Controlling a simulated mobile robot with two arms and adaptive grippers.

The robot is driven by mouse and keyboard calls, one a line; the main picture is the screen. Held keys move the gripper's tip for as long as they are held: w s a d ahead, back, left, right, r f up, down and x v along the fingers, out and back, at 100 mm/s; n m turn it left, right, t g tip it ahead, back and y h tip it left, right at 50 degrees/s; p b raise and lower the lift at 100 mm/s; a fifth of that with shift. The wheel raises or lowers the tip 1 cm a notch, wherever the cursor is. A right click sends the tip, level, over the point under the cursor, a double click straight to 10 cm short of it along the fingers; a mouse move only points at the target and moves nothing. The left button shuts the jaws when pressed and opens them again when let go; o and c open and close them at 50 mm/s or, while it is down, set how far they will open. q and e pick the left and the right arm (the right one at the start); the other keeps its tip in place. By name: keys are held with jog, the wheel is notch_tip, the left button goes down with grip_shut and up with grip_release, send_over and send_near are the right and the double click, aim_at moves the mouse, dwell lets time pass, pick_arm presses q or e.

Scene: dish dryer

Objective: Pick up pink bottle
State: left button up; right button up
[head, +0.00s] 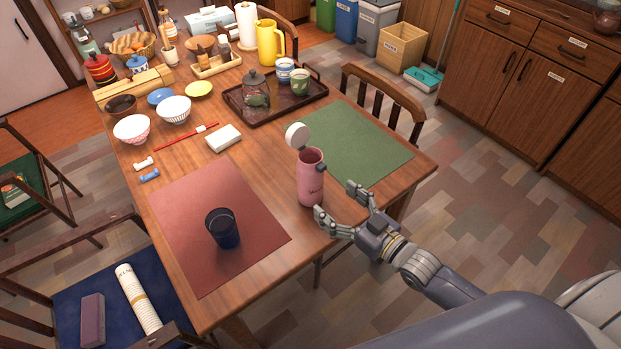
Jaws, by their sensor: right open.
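The pink bottle (311,180) stands upright on the wooden table, between the red placemat and the green placemat. Its white lid (297,136) is tilted open at the top. My right gripper (334,204) is open, just to the right of the bottle's lower part. One finger reaches near the bottle's base and the other is farther back, at the right. I cannot tell whether a finger touches the bottle. My left gripper is not in view.
A dark cup (223,230) stands on the red placemat (182,262). The green placemat (360,143) is empty. A chair (385,95) stands at the far right edge.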

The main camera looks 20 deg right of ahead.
aim_at(319, 180)
jog(key=shift+t+y, duration=0.3)
jog(key=shift+t, duration=0.1)
jog(key=w, duration=0.1)
jog(key=w+a+r, duration=0.1)
jog(key=w, duration=0.3)
jog(key=shift+w+a+r, duration=0.15)
jog(key=shift+a+r, duration=0.05)
jog(key=shift+a, duration=0.1)
jog(key=shift+p+x, duration=0.55)
jog(key=shift+x, duration=2.1)
jog(key=shift+d+r, duration=0.1)
jog(key=shift+r, duration=0.05)
jog(key=shift+w+r, duration=0.1)
jog(key=shift+r, duration=0.05)
jog(key=c, duration=1.6)
jog(key=shift+o, duration=0.2)
jog(key=shift+r, duration=0.1)
